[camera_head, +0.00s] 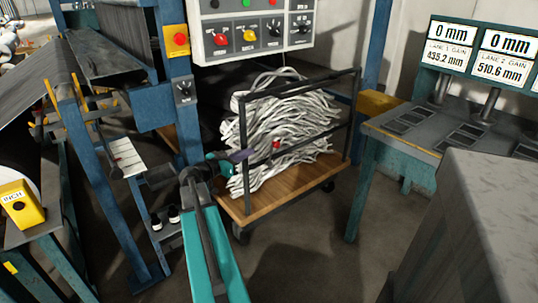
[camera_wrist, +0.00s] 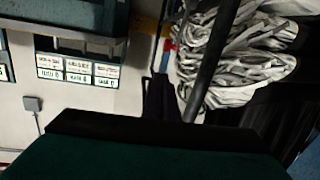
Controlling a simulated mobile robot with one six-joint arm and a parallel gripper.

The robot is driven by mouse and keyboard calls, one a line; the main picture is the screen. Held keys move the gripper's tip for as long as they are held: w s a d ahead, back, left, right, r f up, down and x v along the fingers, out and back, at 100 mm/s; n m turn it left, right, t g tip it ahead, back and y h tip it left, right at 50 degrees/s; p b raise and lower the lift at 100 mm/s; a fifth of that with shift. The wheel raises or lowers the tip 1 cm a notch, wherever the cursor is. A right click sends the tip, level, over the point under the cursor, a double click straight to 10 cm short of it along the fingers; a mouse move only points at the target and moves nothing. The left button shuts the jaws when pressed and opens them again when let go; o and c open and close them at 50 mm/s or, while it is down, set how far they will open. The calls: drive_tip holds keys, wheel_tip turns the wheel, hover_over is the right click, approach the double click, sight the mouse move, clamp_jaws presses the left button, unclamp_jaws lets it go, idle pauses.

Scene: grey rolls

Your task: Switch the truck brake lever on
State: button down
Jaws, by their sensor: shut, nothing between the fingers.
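The truck is a cart with a wooden deck (camera_head: 262,204) and a black rail frame, loaded with grey-white strips (camera_head: 285,115). A small red knob (camera_head: 276,144) shows at the truck's front rail and looks like the brake lever's end; its shaft and position are unclear. My gripper (camera_head: 243,156) is shut and empty, in front of the strips and to the left of the red knob, with a visible gap in the picture. In the wrist view, strips (camera_wrist: 235,60) and a black bar (camera_wrist: 215,65) show at upper right; a dark body fills the bottom. The lever is not clear there.
A control panel (camera_head: 255,35) with coloured knobs hangs above the truck. A blue post (camera_head: 180,90) stands left, with machine frames beyond. A teal-legged table (camera_head: 405,145) and a grey block (camera_head: 470,220) stand right. Bare floor (camera_head: 310,240) lies before the truck.

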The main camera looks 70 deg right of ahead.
sight(275, 146)
drive_tip(key=shift+m, duration=0.4)
drive_tip(key=f+b, duration=0.2)
drive_tip(key=w+f+b, duration=0.1)
drive_tip(key=f+b, duration=0.1)
drive_tip(key=b, duration=0.1)
drive_tip(key=shift+a+f+b, duration=0.1)
drive_tip(key=shift+a+b, duration=0.1)
drive_tip(key=shift+b, duration=0.15)
drive_tip(key=shift+s, duration=0.1)
drive_tip(key=x, duration=1.3)
drive_tip(key=shift+d+r, duration=0.2)
drive_tip(key=shift+d, duration=0.25)
drive_tip(key=shift+s+d+b, duration=0.15)
drive_tip(key=shift+b, duration=0.45)
drive_tip(key=shift+s+d+r+b, duration=0.25)
drive_tip(key=shift+d+b, duration=0.3)
drive_tip(key=shift+b, duration=0.5)
drive_tip(key=shift+a+f, duration=0.1)
